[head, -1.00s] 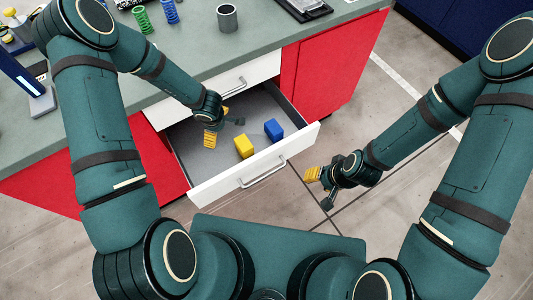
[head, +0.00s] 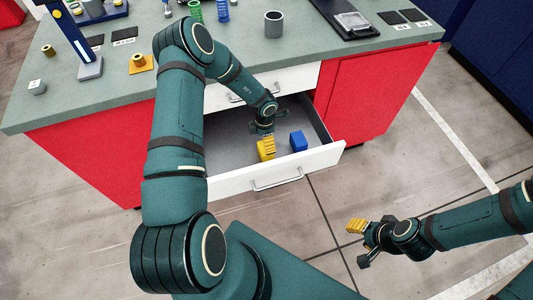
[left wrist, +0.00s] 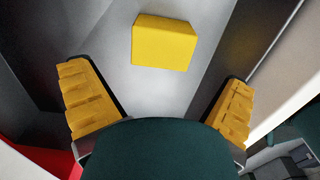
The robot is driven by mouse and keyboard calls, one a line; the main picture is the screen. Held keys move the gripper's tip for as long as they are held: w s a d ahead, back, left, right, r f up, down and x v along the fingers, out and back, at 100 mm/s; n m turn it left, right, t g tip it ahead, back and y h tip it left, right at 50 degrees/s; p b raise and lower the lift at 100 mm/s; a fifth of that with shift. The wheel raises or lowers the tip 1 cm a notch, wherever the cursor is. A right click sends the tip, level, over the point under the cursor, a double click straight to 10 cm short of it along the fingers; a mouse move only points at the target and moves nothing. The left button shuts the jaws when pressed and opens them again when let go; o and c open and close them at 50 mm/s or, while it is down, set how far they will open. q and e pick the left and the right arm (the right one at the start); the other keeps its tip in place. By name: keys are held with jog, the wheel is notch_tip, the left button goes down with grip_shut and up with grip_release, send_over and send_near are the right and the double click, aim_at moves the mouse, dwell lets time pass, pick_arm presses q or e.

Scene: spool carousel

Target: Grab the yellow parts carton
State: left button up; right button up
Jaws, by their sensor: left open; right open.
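The yellow parts carton (head: 263,154) lies in the open drawer (head: 225,160), partly hidden by my left gripper in the head view. In the left wrist view the carton (left wrist: 165,43) shows as a plain yellow box ahead of the fingers. My left gripper (head: 268,138) is over the drawer, close to the carton. Its ribbed yellow finger pads are spread wide, with the carton lying beyond the gap between the tips (left wrist: 157,75) and apart from both pads. My right gripper (head: 360,240) is open and empty over the floor, right of the drawer.
A blue box (head: 298,141) lies in the drawer, right of the carton. The drawer's white front (head: 320,158) and side walls stand around them. Floor is clear at right.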

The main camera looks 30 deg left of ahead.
pick_arm(q)
notch_tip(320, 180, down, 2)
jog(key=shift+f, duration=0.25)
notch_tip(320, 180, down, 5)
jog(key=shift+d+f+b, duration=0.1)
jog(key=shift+d+b, duration=0.05)
jog(key=shift+b, duration=1.05)
jog(key=c, duration=1.1)
jog(key=shift+c, duration=0.2)
